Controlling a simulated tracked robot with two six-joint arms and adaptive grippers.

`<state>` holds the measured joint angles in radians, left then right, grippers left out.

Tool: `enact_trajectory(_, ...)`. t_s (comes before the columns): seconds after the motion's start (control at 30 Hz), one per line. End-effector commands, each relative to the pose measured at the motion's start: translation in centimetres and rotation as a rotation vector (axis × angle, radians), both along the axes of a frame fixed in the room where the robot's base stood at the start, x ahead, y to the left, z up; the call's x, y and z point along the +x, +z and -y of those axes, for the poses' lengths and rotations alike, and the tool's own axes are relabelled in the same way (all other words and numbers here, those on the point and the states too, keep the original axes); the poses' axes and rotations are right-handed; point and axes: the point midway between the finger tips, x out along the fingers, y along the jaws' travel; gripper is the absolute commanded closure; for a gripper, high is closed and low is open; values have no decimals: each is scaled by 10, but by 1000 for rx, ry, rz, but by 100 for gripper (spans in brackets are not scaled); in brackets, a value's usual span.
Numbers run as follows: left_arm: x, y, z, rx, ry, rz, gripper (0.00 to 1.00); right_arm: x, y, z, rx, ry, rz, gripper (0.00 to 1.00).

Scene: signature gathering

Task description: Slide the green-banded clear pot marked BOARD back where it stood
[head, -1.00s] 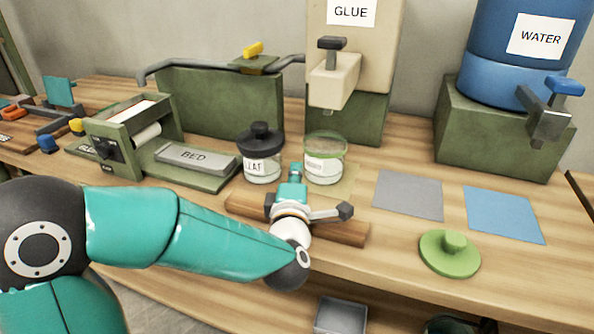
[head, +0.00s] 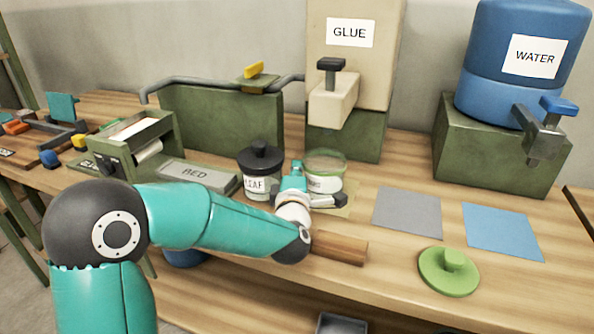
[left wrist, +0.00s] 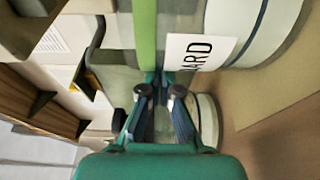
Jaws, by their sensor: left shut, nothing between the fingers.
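The clear pot with a green band (head: 326,163) stands upright on the bench, right of the LEAF pot. The left wrist view shows its green band (left wrist: 144,30) and its white label (left wrist: 197,52) ending in "ARD". My left gripper (head: 297,168) is shut and empty, at the near left side of the pot. In the left wrist view its fingertips (left wrist: 160,80) are close against the pot wall; I cannot tell whether they touch it. The gripper hides part of the pot's lower front. A tan square (head: 346,200) shows at its base. My right gripper is not in view.
The black-lidded LEAF pot (head: 260,165) stands close left of my gripper. A wooden bar (head: 340,247) lies in front, under my wrist. The glue dispenser (head: 350,85) is behind. Grey (head: 407,211) and blue (head: 502,231) squares and a green lid (head: 449,270) are to the right.

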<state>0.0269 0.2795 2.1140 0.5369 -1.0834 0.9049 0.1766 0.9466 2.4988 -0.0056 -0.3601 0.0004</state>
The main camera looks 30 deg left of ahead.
Motion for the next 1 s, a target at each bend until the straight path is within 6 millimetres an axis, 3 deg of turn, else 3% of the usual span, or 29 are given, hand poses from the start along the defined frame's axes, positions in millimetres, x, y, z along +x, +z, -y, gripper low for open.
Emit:
enact_trajectory(0.17, 6, -4, 29, -1, -7, 5, 100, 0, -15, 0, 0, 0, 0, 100)
enact_trajectory(0.33, 16, -4, 78, -1, -9, 4, 100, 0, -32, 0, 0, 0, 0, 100)
enact_trajectory(0.7, 32, -1, 161, 1, -3, 2, 100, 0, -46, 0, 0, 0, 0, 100)
enact_trajectory(1.0, 32, 0, 165, 1, 4, 1, 100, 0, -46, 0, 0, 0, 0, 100)
